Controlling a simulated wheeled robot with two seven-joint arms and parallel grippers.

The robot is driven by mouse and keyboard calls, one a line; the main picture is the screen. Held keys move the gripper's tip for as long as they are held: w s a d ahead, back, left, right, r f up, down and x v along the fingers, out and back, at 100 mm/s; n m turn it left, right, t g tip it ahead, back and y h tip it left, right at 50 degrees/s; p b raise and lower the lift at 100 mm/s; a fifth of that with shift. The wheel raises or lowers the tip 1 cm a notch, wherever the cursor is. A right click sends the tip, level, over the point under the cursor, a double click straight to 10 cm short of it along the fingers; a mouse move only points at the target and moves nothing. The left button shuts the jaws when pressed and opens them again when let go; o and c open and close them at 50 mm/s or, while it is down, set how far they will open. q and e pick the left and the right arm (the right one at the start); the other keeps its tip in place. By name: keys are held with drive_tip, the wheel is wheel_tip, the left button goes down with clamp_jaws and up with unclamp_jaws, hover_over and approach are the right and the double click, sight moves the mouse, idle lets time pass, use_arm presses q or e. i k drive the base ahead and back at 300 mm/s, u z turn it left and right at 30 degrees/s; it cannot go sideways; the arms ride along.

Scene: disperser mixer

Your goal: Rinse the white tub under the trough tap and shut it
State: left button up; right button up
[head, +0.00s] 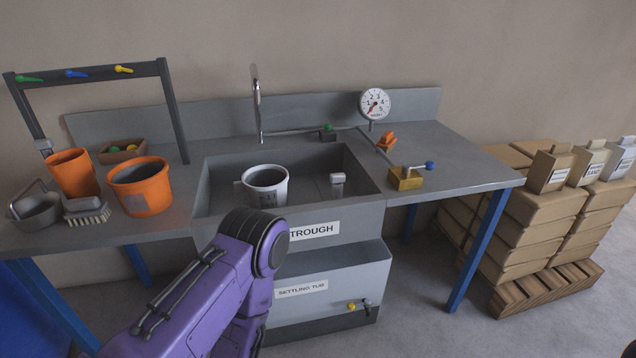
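The white tub (266,198) stands upright inside the grey trough (210,190), left of its middle, with its dark open mouth facing up and a label on its front. The tap (258,110) rises at the back edge of the trough, just behind the tub. No water stream can be made out. A small block with a green knob (327,132) sits behind the trough, right of the tap. A purple arm of mine reaches up in front of the trough; neither gripper shows, so their states are hidden.
A brass block with a blue-knobbed lever (405,178) and a dial gauge (375,103) are at right. The settling tub (340,275) sits below; boxes (535,215) stand far right.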

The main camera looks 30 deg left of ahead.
sight(428, 165)
drive_tip(key=z, duration=0.05)
drive_tip(key=i, duration=1)
drive_tip(key=u, duration=0.75)
drive_tip(key=i, duration=0.5)
drive_tip(key=u, duration=0.75)
drive_tip(key=k, duration=0.5)
drive_tip(key=u, duration=1.1)
drive_tip(key=k, duration=0.8)
drive_tip(key=z, duration=1.15)
